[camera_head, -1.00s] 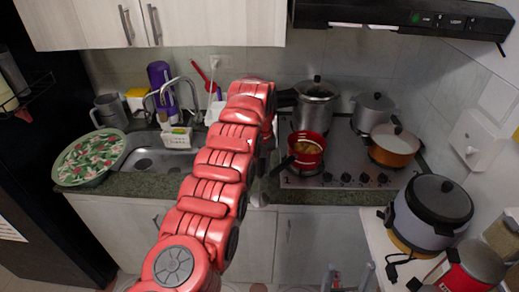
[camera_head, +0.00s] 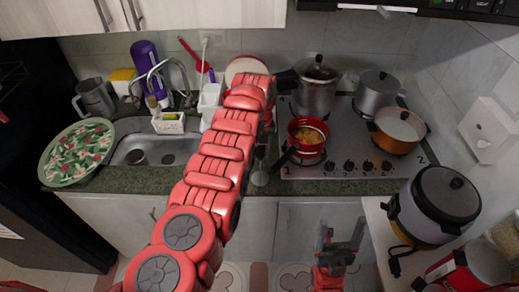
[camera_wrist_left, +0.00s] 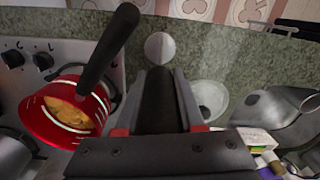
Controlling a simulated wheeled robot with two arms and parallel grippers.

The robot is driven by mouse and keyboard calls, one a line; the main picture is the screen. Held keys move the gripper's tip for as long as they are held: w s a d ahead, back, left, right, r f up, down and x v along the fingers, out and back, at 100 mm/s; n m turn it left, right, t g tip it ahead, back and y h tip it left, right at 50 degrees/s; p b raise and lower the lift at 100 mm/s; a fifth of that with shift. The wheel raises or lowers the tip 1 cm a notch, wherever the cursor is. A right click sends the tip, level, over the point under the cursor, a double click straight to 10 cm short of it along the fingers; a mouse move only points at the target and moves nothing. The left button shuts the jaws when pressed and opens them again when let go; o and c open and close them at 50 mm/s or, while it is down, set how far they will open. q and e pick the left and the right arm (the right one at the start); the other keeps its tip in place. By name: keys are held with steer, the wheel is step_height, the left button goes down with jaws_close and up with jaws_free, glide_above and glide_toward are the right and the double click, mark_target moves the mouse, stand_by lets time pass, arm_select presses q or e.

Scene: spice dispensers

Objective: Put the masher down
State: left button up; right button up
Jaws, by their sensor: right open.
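My left arm reaches over the counter, and its hand is mostly hidden behind my arm in the head view. In the left wrist view my left gripper (camera_wrist_left: 158,105) has a dark handle-like shape between its fingers, which I take for the masher (camera_wrist_left: 157,94). A round grey end (camera_wrist_left: 160,47) shows just beyond the fingertips, in line with it; it also shows in the head view (camera_head: 260,178) by the counter's front edge. I cannot tell whether it touches the counter. My right gripper (camera_head: 338,240) is open and empty, low in front of the cabinets.
A red pan (camera_head: 308,136) with food sits on the stove, its dark handle towards the counter edge, close to my left gripper. The sink (camera_head: 155,148) and a floral tray (camera_head: 76,152) lie left. A rice cooker (camera_head: 437,205) stands right. A pale round dish (camera_wrist_left: 208,97) is beside my gripper.

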arm_select(q)
steer(key=shift+o, duration=1.1)
steer(key=shift+d, duration=0.15)
steer(key=shift+o, duration=1.2)
steer(key=shift+s+r, duration=0.15)
steer(key=shift+s, duration=0.05)
steer(key=shift+w, duration=0.1)
